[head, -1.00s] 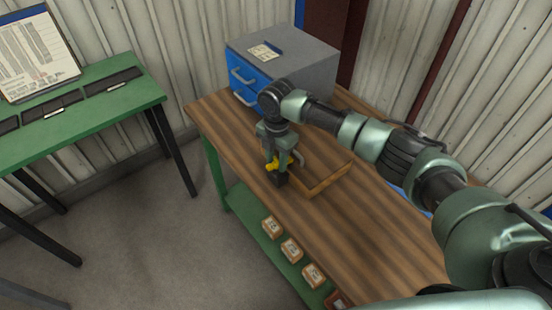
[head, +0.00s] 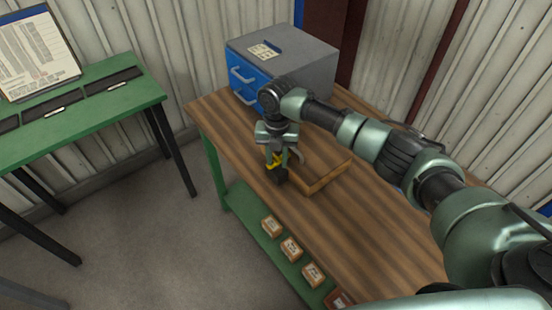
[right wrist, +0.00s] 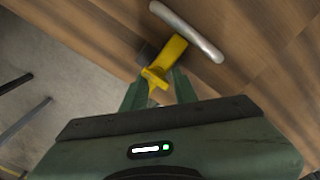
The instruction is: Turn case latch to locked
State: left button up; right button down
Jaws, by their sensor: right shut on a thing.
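The yellow case latch (head: 277,160) sits at the near end of a low wooden case (head: 326,178) on the workbench. In the right wrist view the latch (right wrist: 169,56) is a yellow lever whose near end lies between my green fingers. My right gripper (right wrist: 157,88) is shut on the latch; in the head view the gripper (head: 276,158) points down over it and partly hides it. A dark block (head: 279,176) is just below the latch. A silver bar handle (right wrist: 187,30) lies beside the latch's far end. My left gripper is out of view.
A grey cabinet with blue drawers (head: 283,65) stands at the back of the wooden workbench (head: 375,235). Small boxes (head: 291,249) sit on the green lower shelf. A green table (head: 85,105) with a clipboard is at the left. The bench's right part is clear.

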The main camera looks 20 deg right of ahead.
jog(key=shift+w+d+r, duration=0.4)
jog(key=c, duration=1)
grip_release()
jog(key=shift+c, duration=0.2)
jog(key=shift+o, duration=0.4)
jog(key=shift+d+f, duration=0.15)
jog(key=shift+f, duration=0.15)
jog(key=shift+a+r, duration=0.2)
jog(key=shift+r, duration=0.1)
jog(key=r, duration=0.2)
jog(key=r+b, duration=0.1)
jog(key=r, duration=0.1)
jog(key=r+b, duration=0.1)
jog(key=r, duration=0.1)
jog(key=shift+w+d+r, duration=0.1)
jog(key=shift+d, duration=0.15)
jog(key=shift+r, duration=0.55)
